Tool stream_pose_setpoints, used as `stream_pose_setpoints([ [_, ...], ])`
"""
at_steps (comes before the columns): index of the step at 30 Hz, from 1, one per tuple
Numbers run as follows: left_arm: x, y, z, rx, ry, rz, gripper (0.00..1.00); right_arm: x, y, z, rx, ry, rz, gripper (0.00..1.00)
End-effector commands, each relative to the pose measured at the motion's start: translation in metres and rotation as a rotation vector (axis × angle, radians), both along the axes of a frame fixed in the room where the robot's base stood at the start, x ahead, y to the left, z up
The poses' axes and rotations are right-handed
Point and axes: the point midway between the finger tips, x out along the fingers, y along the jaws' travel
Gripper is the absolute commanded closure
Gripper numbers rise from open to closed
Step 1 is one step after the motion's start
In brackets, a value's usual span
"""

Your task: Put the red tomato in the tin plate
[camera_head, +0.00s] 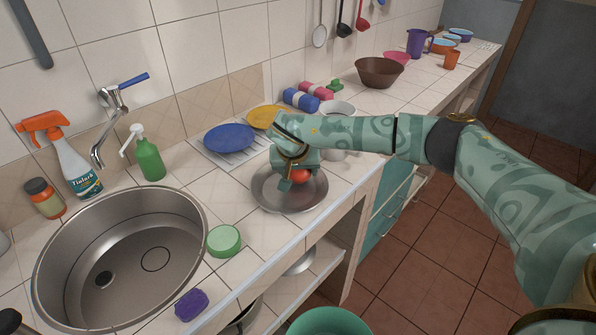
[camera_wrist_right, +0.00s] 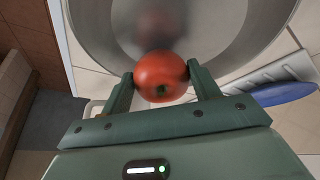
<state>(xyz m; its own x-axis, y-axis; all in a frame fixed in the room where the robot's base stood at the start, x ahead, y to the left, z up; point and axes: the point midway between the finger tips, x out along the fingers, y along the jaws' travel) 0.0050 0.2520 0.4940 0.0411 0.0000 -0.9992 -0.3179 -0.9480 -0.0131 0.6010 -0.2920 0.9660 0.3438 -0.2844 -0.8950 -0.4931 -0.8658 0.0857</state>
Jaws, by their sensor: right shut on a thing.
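The red tomato (camera_head: 300,175) is between the fingers of my right gripper (camera_head: 291,181), over the tin plate (camera_head: 272,199). In the right wrist view the tomato (camera_wrist_right: 160,76) sits between the two green fingers of the right gripper (camera_wrist_right: 161,82), which are shut on it. The tin plate (camera_wrist_right: 240,35) fills the upper part of that view, with a dark blurred reflection or shadow beyond the tomato. I cannot tell whether the tomato touches the plate. My left gripper is not in view.
A steel sink (camera_head: 65,230) lies left of the plate, with a green round container (camera_head: 224,240) between them. A blue plate (camera_head: 229,137) and a yellow plate (camera_head: 266,116) stand behind on a rack. A white bowl (camera_head: 337,108) is behind my right arm. The counter's front edge is near.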

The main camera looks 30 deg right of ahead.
Motion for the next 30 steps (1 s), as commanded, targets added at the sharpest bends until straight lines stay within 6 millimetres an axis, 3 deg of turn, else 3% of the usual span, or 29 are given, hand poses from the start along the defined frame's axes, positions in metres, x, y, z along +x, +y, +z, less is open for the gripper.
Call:
stream_pose_setpoints([
  [8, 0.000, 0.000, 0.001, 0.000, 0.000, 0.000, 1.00, 0.000, 0.000, -0.001, 0.000, -0.001, 0.000, 0.66],
  [9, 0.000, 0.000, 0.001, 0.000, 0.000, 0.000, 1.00, 0.000, 0.000, -0.001, -0.001, 0.000, 0.000, 0.33],
  [11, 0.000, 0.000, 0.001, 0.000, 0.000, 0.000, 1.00, 0.000, 0.000, -0.001, -0.001, 0.000, 0.000, 0.17],
  [21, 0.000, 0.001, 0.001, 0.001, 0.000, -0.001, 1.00, 0.000, 0.000, 0.003, 0.001, -0.002, 0.000, 0.17],
  [30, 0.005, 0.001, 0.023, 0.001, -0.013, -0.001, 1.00, -0.020, 0.017, 0.061, -0.001, -0.006, 0.003, 0.17],
])
